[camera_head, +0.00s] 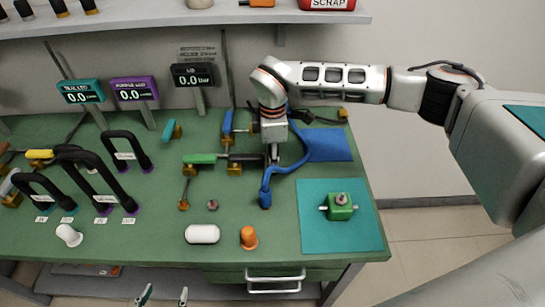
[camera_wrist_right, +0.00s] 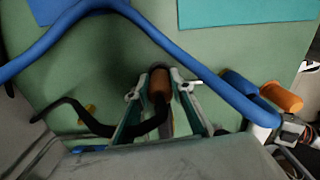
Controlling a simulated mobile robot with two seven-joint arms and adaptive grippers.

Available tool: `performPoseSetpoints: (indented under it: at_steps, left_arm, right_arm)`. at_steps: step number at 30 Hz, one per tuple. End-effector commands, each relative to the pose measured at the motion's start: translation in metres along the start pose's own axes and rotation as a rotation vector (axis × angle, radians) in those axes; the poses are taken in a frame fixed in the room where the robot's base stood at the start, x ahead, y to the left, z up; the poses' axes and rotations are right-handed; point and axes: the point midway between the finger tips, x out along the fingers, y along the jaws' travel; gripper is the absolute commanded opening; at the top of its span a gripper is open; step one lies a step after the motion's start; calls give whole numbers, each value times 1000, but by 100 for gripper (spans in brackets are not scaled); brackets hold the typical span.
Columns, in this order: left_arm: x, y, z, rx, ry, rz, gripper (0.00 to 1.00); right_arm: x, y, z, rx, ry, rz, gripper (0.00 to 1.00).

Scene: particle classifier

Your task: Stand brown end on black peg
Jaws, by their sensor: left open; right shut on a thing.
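My right gripper (camera_head: 274,157) points down over the bench, right of the middle. In the right wrist view, my right gripper (camera_wrist_right: 161,88) is shut on a brown cylindrical end (camera_wrist_right: 160,82) with a dark tip. A black hose (camera_wrist_right: 90,121) curves in behind the fingers and seems to run to the brown end; the join is hidden. In the head view the gripper hides the held end. I cannot pick out the black peg for certain; a dark horizontal piece (camera_head: 246,158) lies left of this gripper. My left gripper (camera_head: 163,296) is open and empty at the bottom edge.
A blue hose (camera_head: 288,166) loops beside my right gripper, close to it. A green block (camera_head: 340,207) sits on a teal mat (camera_head: 365,232). A white cylinder (camera_head: 202,234) and an orange piece (camera_head: 248,237) lie near the front. Black handles (camera_head: 90,178) stand at left.

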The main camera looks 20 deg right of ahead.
Motion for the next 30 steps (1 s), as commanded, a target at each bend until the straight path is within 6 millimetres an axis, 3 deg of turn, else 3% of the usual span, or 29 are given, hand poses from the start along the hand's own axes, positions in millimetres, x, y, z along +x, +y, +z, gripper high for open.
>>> performPoseSetpoints:
  at_steps: [11, 12, 13, 14, 25, 30]
  left_arm:
    - [2, 1, 4, 0, -2, 0, 59]
    - [2, 1, 4, 0, -2, 0, 59]
    - [2, 1, 4, 0, -2, 0, 59]
    - [2, 1, 4, 0, -2, 0, 59]
    - [2, 0, 6, 3, -5, 0, 59]
    - [2, 0, 5, 1, -4, 0, 59]
  right_arm:
    - [9, 0, 0, 0, 0, 0, 1]
    - [8, 0, 0, 0, 0, 0, 33]
    - [8, 0, 0, 0, 0, 0, 41]
    - [8, 0, 0, 0, 0, 0, 42]
    - [5, 0, 0, 0, 0, 0, 42]
    - [-15, 1, 0, 1, 2, 3, 42]
